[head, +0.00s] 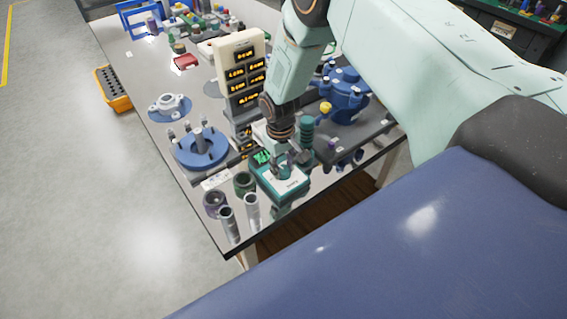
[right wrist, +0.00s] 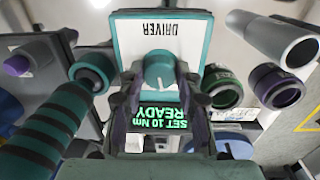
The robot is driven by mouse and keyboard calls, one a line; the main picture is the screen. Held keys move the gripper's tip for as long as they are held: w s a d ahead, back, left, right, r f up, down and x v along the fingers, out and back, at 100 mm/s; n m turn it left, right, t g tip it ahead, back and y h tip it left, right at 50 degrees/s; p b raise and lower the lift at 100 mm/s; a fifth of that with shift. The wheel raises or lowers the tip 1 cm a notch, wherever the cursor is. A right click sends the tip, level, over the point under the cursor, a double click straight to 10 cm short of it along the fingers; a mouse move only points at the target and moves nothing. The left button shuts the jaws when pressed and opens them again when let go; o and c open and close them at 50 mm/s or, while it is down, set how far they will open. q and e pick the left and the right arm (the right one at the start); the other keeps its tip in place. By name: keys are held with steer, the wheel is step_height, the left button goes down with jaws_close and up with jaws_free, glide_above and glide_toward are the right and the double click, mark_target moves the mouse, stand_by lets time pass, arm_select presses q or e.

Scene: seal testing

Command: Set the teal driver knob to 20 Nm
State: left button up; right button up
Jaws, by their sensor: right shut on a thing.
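The driver unit (head: 287,184) is a teal box with a white top plate near the table's front corner; the plate (right wrist: 160,35) reads DRIVER, upside down, in the right wrist view. Its teal knob (right wrist: 159,68) sits between the fingers of my right gripper (right wrist: 159,80), which is shut on it. In the head view my right gripper (head: 284,161) reaches down onto the box and hides most of the knob. The green display (right wrist: 160,128) reads "SET 10 Nm READY", upside down; it also shows in the head view (head: 262,157). My left gripper is not in view.
A ribbed teal handle (right wrist: 40,125) stands close beside the unit. Green (head: 244,183) and purple (head: 215,204) sockets and two metal tubes (head: 229,226) stand near the table edge. A blue flange (head: 201,151) and a display tower (head: 240,70) are behind.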

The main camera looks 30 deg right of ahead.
steer(key=m+p, duration=0.1)
steer(key=m, duration=0.3)
steer(key=shift+a+m, duration=0.1)
steer(key=shift+m, duration=0.2)
steer(key=shift+m+p, duration=0.45)
steer(key=shift+m, duration=2.05)
steer(key=shift+f, duration=0.1)
steer(key=o, duration=1.2)
steer(key=shift+w, duration=0.1)
steer(key=shift+c, duration=0.2)
